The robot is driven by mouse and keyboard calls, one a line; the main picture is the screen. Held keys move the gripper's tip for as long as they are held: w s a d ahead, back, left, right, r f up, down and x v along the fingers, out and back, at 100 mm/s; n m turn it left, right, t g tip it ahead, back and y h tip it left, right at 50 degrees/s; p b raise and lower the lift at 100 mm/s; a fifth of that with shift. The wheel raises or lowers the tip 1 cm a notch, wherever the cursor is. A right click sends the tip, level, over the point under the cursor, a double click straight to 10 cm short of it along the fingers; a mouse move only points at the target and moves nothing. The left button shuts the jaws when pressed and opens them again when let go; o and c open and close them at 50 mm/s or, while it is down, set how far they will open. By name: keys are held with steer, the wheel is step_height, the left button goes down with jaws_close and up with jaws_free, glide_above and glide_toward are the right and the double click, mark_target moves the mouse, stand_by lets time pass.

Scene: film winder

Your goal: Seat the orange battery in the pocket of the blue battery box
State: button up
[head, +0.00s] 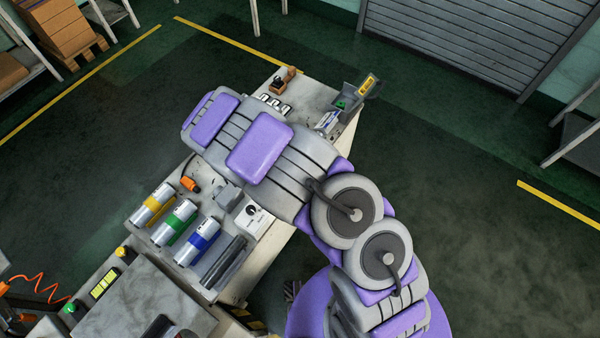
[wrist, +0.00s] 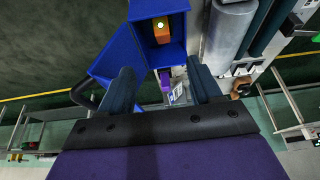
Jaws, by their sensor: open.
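In the wrist view, the blue battery box (wrist: 181,50) is near the top centre, with a blue panel (wrist: 112,55) spreading to its left. An orange piece with a bright round spot, which looks like the orange battery (wrist: 161,36), shows inside the box's walls. I cannot tell how deep it sits. My gripper (wrist: 160,68) is open, its two dark fingers apart below the box in the picture, with no object visibly clamped. In the head view my arm covers the middle of the bench, and neither my fingers nor the box can be made out.
The bench (head: 262,262) holds yellow (head: 152,204), green (head: 175,221) and blue (head: 198,241) banded cylinders, an orange item (head: 190,184) and a white dial box (head: 254,217). A grey device (head: 355,97) and a wooden block (head: 283,80) stand at the far end.

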steer(key=b+x, duration=0.2)
steer(key=x, duration=0.9)
steer(key=shift+w+d+f, duration=0.1)
steer(key=shift+d+f, duration=0.1)
steer(key=shift+w+b+x, duration=0.15)
steer(key=shift+b+x, duration=0.3)
steer(key=shift+x, duration=1)
steer(key=shift+w+b+x, duration=0.2)
steer(key=shift+b+x, duration=0.25)
steer(key=shift+x, duration=0.95)
steer(key=shift+a, duration=0.2)
steer(key=shift+r, duration=0.1)
steer(key=shift+c, duration=0.4)
jaws_close()
step_height(320, 180, up, 10)
steer(key=shift+r+p, duration=0.1)
steer(key=shift+p, duration=1.1)
